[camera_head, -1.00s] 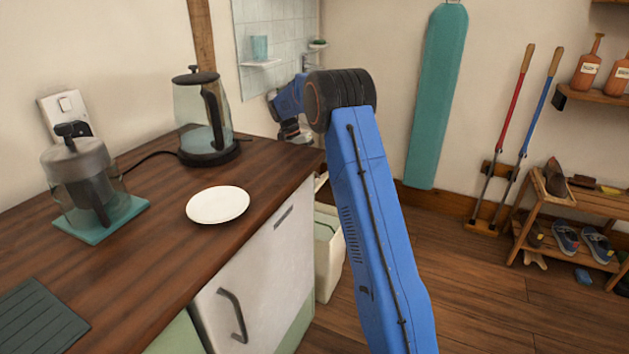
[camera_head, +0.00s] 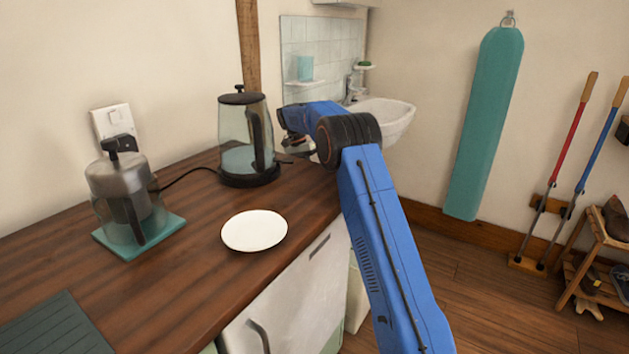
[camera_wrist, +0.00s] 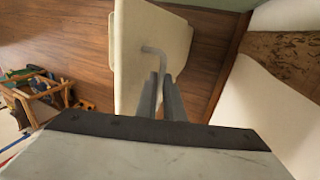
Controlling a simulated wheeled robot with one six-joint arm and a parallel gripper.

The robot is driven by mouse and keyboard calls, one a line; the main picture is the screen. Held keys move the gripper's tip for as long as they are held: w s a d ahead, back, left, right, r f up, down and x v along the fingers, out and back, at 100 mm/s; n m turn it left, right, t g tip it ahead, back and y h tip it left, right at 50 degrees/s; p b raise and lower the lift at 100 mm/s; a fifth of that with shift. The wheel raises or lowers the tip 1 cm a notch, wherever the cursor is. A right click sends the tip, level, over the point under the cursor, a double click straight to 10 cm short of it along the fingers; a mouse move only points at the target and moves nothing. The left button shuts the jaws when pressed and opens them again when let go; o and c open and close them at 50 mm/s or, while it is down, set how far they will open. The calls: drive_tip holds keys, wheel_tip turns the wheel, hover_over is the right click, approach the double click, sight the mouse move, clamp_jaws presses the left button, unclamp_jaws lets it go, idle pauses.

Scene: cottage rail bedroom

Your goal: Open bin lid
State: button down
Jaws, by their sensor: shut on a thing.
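The cream bin (camera_head: 358,297) stands on the floor past the end of the counter, mostly hidden by the counter and my arm in the head view. In the wrist view, a cream panel (camera_wrist: 128,65), which looks like the bin's lid, carries a bent grey handle (camera_wrist: 153,51). My gripper (camera_wrist: 165,82) is shut on this handle, with a finger on either side of its lower end. I cannot tell how far the lid is raised. In the head view, my gripper is largely hidden behind my wrist, near the counter's far corner.
The wooden counter (camera_head: 155,300) holds a kettle (camera_head: 246,140), a glass jug-like appliance (camera_head: 130,205) and a white plate (camera_head: 254,230). A sink (camera_head: 388,118) is behind my arm. An ironing board (camera_head: 485,125) hangs on the wall. The floor (camera_head: 490,300) right of my arm is clear.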

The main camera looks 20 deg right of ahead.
drive_tip(key=shift+a+f, duration=0.1)
drive_tip(key=shift+f, duration=0.2)
drive_tip(key=c, duration=1.9)
unclamp_jaws()
drive_tip(key=shift+w+f, duration=0.1)
wheel_tip(320, 180, up, 10)
